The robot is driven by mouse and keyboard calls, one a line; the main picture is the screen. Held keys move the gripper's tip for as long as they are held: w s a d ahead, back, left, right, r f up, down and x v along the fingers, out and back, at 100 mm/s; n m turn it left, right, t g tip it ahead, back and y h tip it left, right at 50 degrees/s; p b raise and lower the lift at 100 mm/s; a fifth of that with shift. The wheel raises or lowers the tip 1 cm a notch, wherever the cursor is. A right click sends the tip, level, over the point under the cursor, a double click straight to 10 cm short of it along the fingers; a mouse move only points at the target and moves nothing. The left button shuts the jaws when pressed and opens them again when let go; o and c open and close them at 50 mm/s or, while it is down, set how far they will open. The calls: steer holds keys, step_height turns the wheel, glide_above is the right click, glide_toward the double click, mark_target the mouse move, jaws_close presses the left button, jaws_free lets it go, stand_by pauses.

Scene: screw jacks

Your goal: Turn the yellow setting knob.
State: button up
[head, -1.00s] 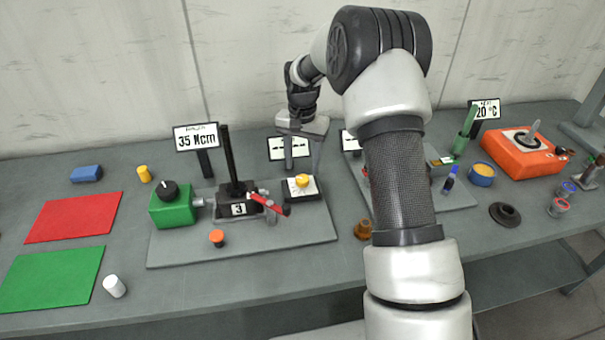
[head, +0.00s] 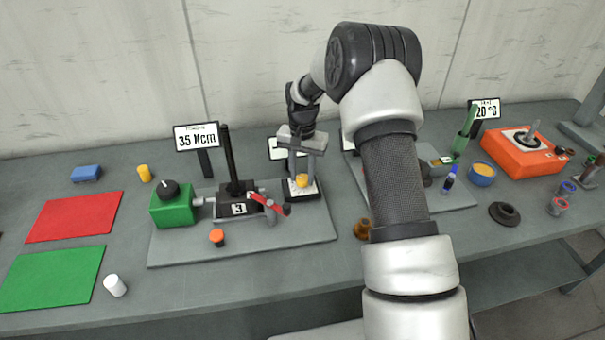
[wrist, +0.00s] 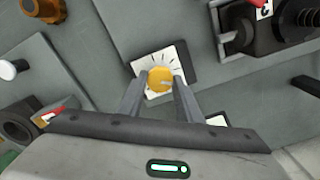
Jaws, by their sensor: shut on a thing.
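The yellow setting knob (head: 302,181) sits on a white dial plate with dark tick marks (wrist: 180,60), on a dark base at the right of the left grey board. My gripper (head: 302,172) points down over it. In the wrist view the knob (wrist: 160,80) lies between the two fingertips of my gripper (wrist: 159,83), which is shut on it. A pale pointer mark shows on the knob's top. The fingers hide part of the knob's sides in the head view.
A red lever (head: 268,203) and a black post (head: 230,160) stand just left of the knob. The green box (head: 172,210) with a black knob is further left. A display (head: 276,149) stands behind my gripper. An orange-topped button (head: 217,237) is at the front.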

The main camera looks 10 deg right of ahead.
mark_target(302, 178)
steer(key=shift+n, duration=0.3)
steer(key=shift+n+b, duration=0.75)
steer(key=shift+n, duration=1.85)
steer(key=o, duration=1)
steer(key=shift+o, duration=0.2)
steer(key=shift+r, duration=0.1)
step_height(302, 178, up, 17)
steer(key=shift+r, duration=0.2)
